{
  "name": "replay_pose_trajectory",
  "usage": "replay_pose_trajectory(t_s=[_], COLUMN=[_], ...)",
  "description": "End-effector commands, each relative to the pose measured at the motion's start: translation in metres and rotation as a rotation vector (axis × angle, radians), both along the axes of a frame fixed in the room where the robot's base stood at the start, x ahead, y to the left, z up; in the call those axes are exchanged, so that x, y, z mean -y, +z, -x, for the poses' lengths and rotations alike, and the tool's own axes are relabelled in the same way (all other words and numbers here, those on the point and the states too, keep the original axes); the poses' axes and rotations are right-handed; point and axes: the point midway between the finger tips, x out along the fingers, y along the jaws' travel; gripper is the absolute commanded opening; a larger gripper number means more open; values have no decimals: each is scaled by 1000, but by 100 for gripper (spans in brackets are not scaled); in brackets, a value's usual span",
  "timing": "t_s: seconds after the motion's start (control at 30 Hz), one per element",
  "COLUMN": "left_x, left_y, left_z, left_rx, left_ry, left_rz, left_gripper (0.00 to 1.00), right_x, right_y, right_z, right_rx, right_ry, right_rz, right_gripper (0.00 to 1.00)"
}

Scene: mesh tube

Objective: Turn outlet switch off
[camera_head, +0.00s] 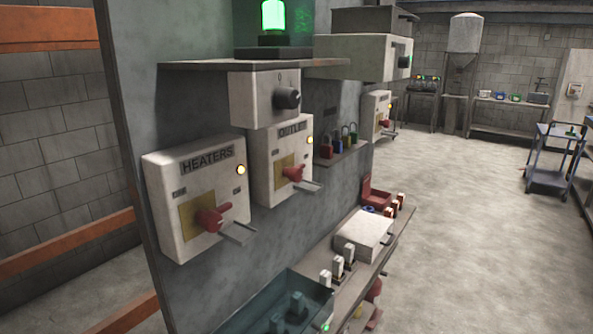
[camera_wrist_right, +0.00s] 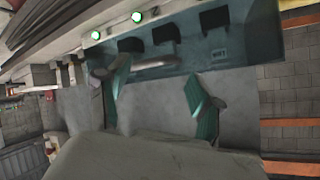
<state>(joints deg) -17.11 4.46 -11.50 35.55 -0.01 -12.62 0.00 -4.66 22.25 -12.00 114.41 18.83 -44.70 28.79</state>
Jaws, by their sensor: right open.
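The OUTLET switch box (camera_head: 268,188) is a white box on the grey panel in the head view, right of the HEATERS box. Its red switch handle (camera_head: 293,173) sits on a yellowish plate, and a yellow lamp (camera_head: 310,140) is lit at its right edge. A metal tab sticks out below the handle. Small labels on the box are too small to read. My right gripper (camera_wrist_right: 160,90) shows only in the right wrist view. Its fingers are apart with nothing between them, in front of a teal unit (camera_wrist_right: 235,60). The outlet switch is not seen there. My left gripper is not in view.
The HEATERS box (camera_head: 165,178) with a red handle stands close on the left. A white box with a dark knob (camera_head: 287,98) hangs above OUTLET. Padlocks (camera_head: 338,142) are at its right. A lower shelf (camera_head: 345,290) juts out below. Open floor (camera_head: 470,240) lies right.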

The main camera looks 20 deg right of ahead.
Motion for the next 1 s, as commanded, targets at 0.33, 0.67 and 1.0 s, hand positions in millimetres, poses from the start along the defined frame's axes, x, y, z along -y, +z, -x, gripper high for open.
replay_pose_trajectory(t_s=[0.33,0.67,1.0], left_x=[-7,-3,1], left_y=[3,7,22], left_z=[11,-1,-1], left_rx=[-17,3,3], left_ry=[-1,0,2], left_rz=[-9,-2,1], left_gripper=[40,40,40], right_x=[32,74,63], right_y=[137,274,299], right_z=[-99,-140,-180], right_rx=[314,549,568], right_ry=[-56,-44,-41], right_rz=[-351,-683,-715], right_gripper=[66,66,66])
